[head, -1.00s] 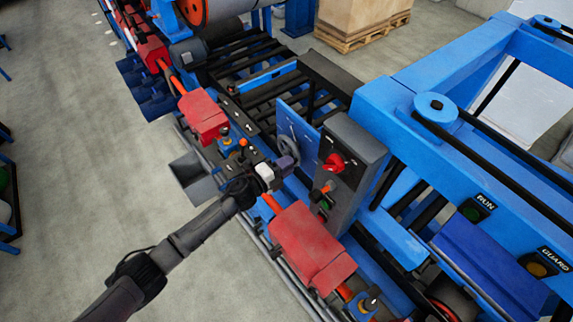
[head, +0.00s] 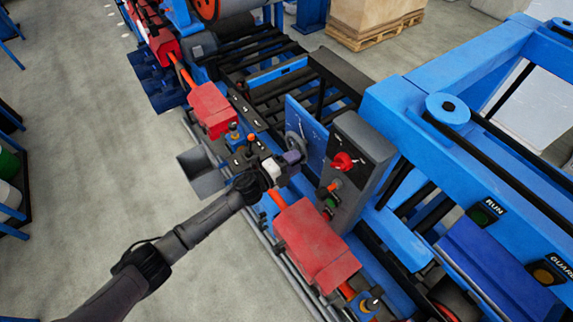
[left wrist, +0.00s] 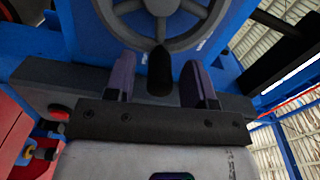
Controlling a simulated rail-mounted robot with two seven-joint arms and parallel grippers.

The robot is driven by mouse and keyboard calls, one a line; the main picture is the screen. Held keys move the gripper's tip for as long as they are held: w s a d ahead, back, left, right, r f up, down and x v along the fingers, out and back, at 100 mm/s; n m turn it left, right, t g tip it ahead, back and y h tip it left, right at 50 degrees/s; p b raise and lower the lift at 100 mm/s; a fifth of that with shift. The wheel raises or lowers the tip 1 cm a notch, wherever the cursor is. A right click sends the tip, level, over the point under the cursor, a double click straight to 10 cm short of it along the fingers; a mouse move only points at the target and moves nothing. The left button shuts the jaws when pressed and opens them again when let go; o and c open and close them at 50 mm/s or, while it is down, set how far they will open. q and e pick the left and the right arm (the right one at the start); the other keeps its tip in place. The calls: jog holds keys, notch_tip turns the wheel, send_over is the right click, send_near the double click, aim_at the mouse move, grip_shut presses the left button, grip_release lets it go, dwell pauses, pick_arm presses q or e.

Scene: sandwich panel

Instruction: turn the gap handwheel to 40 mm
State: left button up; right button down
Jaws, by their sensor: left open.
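The gap handwheel is a grey spoked wheel on the blue panel; its lower part fills the top of the left wrist view (left wrist: 203,34). In the head view the handwheel (head: 294,137) is partly hidden by my gripper. A black handle knob (left wrist: 160,72) sticks out from the wheel's lower rim toward the camera. My left gripper (head: 294,158) is at the wheel's lower side. Its two purple-grey fingers (left wrist: 160,65) are open, one on each side of the knob, with visible gaps to it. The scale marks on the panel are too small to read. My right gripper is not in view.
A grey control box (head: 357,165) with a red knob (head: 342,161) stands close right of the wheel. Red housings (head: 315,246) and (head: 212,109) lie along the machine's near side. A blue frame (head: 430,95) rises at right. Open floor (head: 90,150) lies to the left.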

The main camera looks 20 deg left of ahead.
pick_arm(q)
jog(key=b+v, duration=0.2)
jog(key=v, duration=1.1)
jog(key=shift+s+a+b, duration=0.15)
jog(key=shift+s+b, duration=0.15)
jog(key=shift+s, duration=0.05)
jog(key=a+n+g+y, duration=0.2)
jog(key=a+n+y, duration=0.7)
jog(key=n+y, duration=0.45)
jog(key=s+d+n+g+h+p, duration=0.1)
jog(key=s+d+n+g+p, duration=0.1)
jog(key=s, duration=0.8)
jog(key=s+d+n+g+h+p, duration=0.1)
jog(key=s+d+n+g+p, duration=0.2)
jog(key=s, duration=0.7)
jog(key=s+d+n+g+h+p, duration=0.1)
jog(key=s+d+n+g+p, duration=0.2)
jog(key=s, duration=0.7)
jog(key=shift+s+d+r+g, duration=0.25)
jog(key=shift+s+d+g, duration=0.25)
jog(key=shift+d, duration=0.9)
